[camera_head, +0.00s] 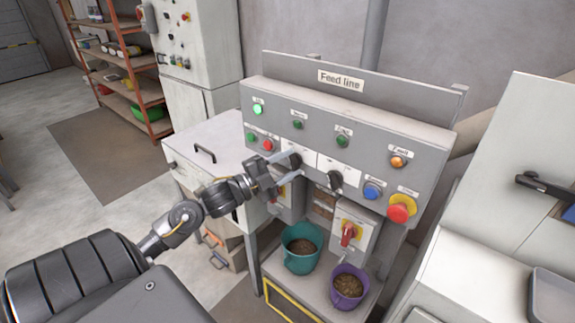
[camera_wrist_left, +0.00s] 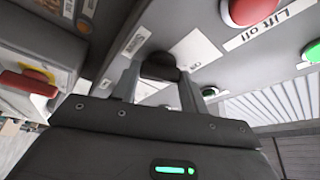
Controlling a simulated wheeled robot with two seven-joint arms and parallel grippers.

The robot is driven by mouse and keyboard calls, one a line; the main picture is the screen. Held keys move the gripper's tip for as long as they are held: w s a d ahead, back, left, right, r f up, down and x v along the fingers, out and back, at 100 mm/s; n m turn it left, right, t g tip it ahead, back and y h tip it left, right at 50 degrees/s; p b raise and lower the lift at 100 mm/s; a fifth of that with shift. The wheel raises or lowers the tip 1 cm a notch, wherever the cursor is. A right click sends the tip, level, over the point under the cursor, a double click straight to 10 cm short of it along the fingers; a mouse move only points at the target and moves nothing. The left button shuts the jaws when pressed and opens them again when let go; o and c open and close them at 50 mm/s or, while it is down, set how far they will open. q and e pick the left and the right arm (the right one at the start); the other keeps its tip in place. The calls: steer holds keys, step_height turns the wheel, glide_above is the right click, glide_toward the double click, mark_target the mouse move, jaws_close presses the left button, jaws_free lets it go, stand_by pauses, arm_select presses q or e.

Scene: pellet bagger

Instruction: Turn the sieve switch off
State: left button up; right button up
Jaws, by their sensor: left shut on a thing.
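The grey control panel (camera_head: 370,145) carries two black rotary switches on white plates. My left gripper (camera_head: 290,168) reaches in from the left and is shut on the left black switch (camera_head: 294,159). In the left wrist view the black switch (camera_wrist_left: 160,67) sits between the gripper's two fingers (camera_wrist_left: 160,88). The other black switch (camera_head: 335,180) is to the right, untouched. My right gripper is not in view.
A green lamp (camera_head: 258,109) glows at the panel's upper left. A red mushroom button (camera_head: 401,208), a blue button (camera_head: 373,191) and a red-yellow isolator (camera_head: 348,233) are nearby. A teal bucket (camera_head: 301,263) and a purple bucket (camera_head: 346,296) stand below. A grey cabinet (camera_head: 215,140) stands left.

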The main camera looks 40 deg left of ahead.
arm_select(q)
steer(key=shift+n, duration=0.6)
steer(key=o, duration=1)
steer(key=shift+b+v, duration=1.9)
steer(key=shift+v, duration=3.55)
steer(key=shift+f, duration=0.15)
